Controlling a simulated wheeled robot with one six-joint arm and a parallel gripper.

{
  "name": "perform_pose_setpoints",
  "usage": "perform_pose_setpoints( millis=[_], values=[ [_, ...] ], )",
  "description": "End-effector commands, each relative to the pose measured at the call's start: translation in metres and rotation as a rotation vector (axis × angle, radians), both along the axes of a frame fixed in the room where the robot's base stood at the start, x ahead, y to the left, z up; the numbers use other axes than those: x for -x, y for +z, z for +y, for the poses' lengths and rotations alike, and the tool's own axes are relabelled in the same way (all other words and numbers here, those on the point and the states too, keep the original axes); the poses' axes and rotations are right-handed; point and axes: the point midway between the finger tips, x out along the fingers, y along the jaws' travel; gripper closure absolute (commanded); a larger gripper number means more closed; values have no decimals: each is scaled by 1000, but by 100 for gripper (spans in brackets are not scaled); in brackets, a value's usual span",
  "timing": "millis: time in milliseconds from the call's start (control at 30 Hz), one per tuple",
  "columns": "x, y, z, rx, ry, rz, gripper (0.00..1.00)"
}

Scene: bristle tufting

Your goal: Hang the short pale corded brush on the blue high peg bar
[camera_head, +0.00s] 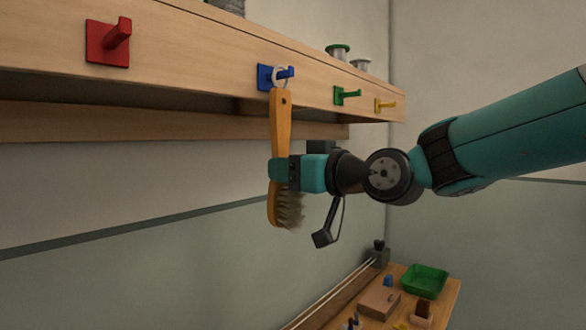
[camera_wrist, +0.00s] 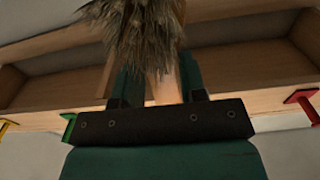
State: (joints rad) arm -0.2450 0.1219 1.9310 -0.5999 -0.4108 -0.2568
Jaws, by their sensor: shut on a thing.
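The brush (camera_head: 281,130) has a pale orange-tan wooden handle and grey-brown bristles at its lower end. It hangs upright with a pale cord loop at its top. The loop (camera_head: 279,76) is at the blue peg (camera_head: 267,77) and appears to be around it, though the exact contact is hard to tell. My gripper (camera_head: 283,172) is shut on the brush's lower handle, just above the bristles. In the wrist view the bristles (camera_wrist: 133,35) fill the top middle, and the handle shows between the fingers (camera_wrist: 160,85). The blue peg is hidden there.
A red peg (camera_head: 108,43) is left of the blue one; a green peg (camera_head: 346,96) and a yellow peg (camera_head: 385,105) are right, all on a wooden rail (camera_head: 200,45). Spools stand above. Below, a bench holds a green tray (camera_head: 425,279) and small blocks.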

Motion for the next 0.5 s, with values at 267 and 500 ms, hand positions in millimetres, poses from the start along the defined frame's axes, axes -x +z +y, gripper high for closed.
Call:
perform_pose_setpoints(
  millis=[267,500],
  values=[
    [0,1,0,0,0,0,86],
    [0,1,0,-1,0,-1,59]
  ],
)
